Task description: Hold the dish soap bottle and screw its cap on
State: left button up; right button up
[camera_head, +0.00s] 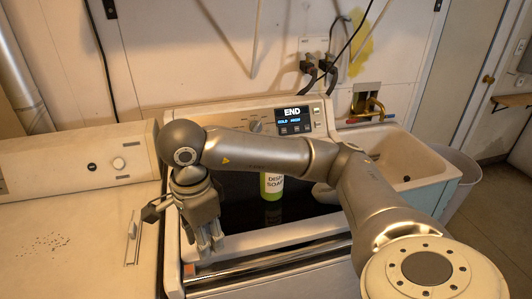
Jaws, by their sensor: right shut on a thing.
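The dish soap bottle (271,187) stands upright on the dark glass top of the washer, with green showing and a white label. Its top is hidden behind my right arm, so I cannot see its mouth. My right gripper (210,243) hangs pointing down over the washer's left front part, to the left of the bottle and apart from it. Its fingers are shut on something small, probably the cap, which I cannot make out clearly. My left gripper is not in view.
The washer's panel (290,121) rises behind the bottle. A second white appliance (70,235) stands at left. A utility sink (400,160) with a brass faucet is at right. My right arm spans the middle of the view, above the washer.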

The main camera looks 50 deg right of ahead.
jog(key=n, duration=0.1)
jog(key=f+n, duration=0.1)
jog(key=n, duration=0.2)
jog(key=shift+s+a+f, duration=0.25)
jog(key=shift+s, duration=0.15)
jog(key=s+f+n, duration=0.1)
jog(key=n, duration=0.4)
jog(key=s+a+f+n, duration=0.1)
jog(key=f+n, duration=0.1)
jog(key=n, duration=0.3)
jog(key=s+f+n+b, duration=0.1)
jog(key=n, duration=0.4)
jog(key=shift+s+a+f, duration=0.15)
jog(key=shift+a+f, duration=0.1)
jog(key=shift+a, duration=0.15)
jog(key=shift+d, duration=0.15)
